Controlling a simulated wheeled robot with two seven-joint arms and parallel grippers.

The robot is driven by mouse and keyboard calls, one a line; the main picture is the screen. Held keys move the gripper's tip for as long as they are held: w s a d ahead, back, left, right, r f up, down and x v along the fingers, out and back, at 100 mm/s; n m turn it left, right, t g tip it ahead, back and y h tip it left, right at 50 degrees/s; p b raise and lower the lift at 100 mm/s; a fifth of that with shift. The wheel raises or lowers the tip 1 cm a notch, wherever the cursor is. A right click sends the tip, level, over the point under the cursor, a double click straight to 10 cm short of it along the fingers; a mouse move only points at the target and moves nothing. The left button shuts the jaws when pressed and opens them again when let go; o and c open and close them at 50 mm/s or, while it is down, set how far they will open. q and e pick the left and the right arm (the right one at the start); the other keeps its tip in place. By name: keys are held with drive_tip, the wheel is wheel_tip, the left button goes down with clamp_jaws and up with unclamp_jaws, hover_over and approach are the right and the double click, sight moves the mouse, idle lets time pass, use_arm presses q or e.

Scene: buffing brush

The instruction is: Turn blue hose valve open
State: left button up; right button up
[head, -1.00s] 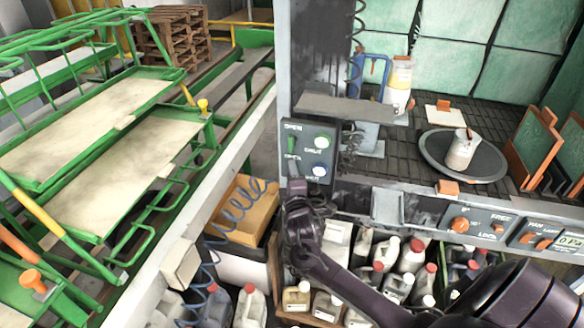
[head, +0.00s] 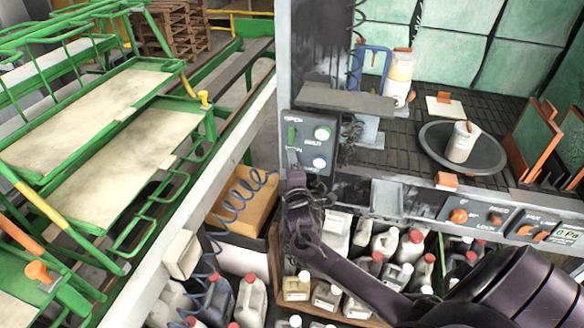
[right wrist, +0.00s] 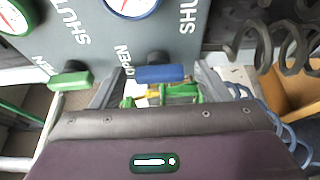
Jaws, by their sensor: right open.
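The grey valve panel (head: 322,147) is on the booth's left post, with a green handle (head: 291,134) above and two round gauges to the right. In the right wrist view the blue valve handle (right wrist: 160,73) lies crosswise on its dark stem, near the word OPEN. The green handle (right wrist: 72,79) is to its left. My right gripper (head: 293,157) is at the lower left of the panel. Its grey fingers (right wrist: 158,88) are open, one on each side of the blue handle. Contact with the handle cannot be told. My left gripper is not in view.
A coiled blue hose (head: 235,205) hangs left of my right arm, by a cardboard box (head: 248,203). A grey shelf (head: 345,99) juts out above right of the panel. Several jugs (head: 405,252) stand below. Green racks (head: 110,140) fill the left.

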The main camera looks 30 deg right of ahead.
drive_tip(key=b+v, duration=0.1)
drive_tip(key=v, duration=0.7)
idle(0.5)
drive_tip(key=s+a+f+m+g+y, duration=0.15)
drive_tip(key=s+f, duration=0.35)
drive_tip(key=f, duration=0.7)
drive_tip(key=s+a+f+m+g+y, duration=0.1)
drive_tip(key=s+f+g+y, duration=0.3)
drive_tip(key=f, duration=0.7)
drive_tip(key=s+a+f+m+g+h, duration=0.15)
drive_tip(key=s+f, duration=0.45)
drive_tip(key=f, duration=0.6)
drive_tip(key=s+a+f+m+g+y, duration=0.1)
drive_tip(key=s+a+f+m+g, duration=0.1)
drive_tip(key=s+f, duration=0.3)
drive_tip(key=s+a+f+m+g+y, duration=0.1)
drive_tip(key=s+f, duration=0.4)
drive_tip(key=s, duration=0.9)
drive_tip(key=s+a+f+m+g+y, duration=0.2)
drive_tip(key=s+a+f+g, duration=0.3)
drive_tip(key=s, duration=0.5)
drive_tip(key=shift+a+f+m, duration=0.3)
drive_tip(key=shift+f+m, duration=0.05)
drive_tip(key=shift+m, duration=0.25)
drive_tip(key=shift+s, duration=0.1)
